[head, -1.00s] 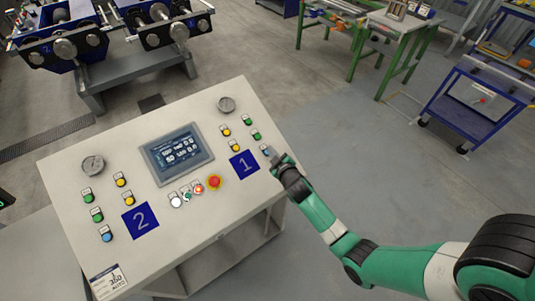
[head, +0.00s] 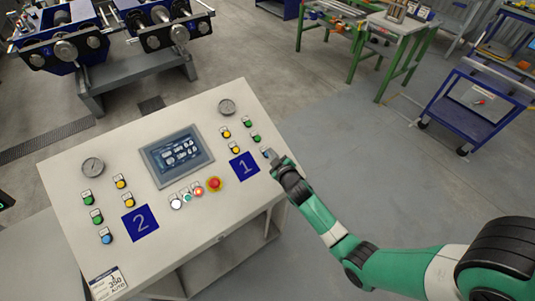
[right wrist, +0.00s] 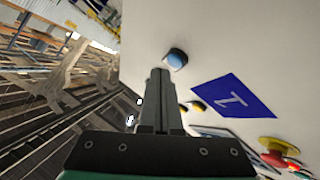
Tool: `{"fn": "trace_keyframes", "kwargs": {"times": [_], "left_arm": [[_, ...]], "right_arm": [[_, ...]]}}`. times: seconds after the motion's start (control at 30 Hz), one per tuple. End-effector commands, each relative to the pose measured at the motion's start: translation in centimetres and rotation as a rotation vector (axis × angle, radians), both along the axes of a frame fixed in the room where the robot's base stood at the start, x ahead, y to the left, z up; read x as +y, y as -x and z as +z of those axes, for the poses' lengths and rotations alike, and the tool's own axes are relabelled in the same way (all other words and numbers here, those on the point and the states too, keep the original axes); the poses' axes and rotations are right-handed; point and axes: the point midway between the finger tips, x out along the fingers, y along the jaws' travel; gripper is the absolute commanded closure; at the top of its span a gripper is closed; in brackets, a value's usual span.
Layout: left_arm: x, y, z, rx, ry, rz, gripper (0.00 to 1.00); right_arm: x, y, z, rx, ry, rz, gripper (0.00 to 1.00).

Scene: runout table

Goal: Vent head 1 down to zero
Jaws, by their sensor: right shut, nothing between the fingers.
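The grey console (head: 70,215) stands before me with a blue plate marked 1 (head: 244,166) on its right half. A round gauge (head: 227,107) sits above that plate, with yellow and green buttons (head: 255,138) near it. My right gripper (head: 272,155) is shut and empty at the console's right edge. In the right wrist view its fingertips (right wrist: 159,72) are close to the blue button (right wrist: 175,58) of the head 1 group. I cannot tell whether they touch it. The screen (head: 177,154) is lit, its figures too small to read surely. My left gripper is not in view.
A blue plate marked 2 (head: 140,221) and a second gauge (head: 93,166) are on the left half. A red emergency button (head: 214,183) sits below the screen. A blue cart (head: 470,105) and green-legged benches stand behind right, with clear floor between.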

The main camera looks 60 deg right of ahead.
Motion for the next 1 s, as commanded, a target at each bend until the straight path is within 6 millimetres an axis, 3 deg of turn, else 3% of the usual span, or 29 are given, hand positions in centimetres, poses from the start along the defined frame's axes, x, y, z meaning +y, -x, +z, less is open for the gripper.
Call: {"fn": "trace_keyframes", "kwargs": {"times": [0.77, 1.0], "left_arm": [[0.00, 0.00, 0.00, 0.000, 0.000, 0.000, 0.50], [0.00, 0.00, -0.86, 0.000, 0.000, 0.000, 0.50]], "right_arm": [[0.00, 0.00, 0.00, 0.000, 0.000, 0.000, 1.00], [-0.13, -0.23, -0.72, 0.000, 0.000, 0.000, 1.00]]}}
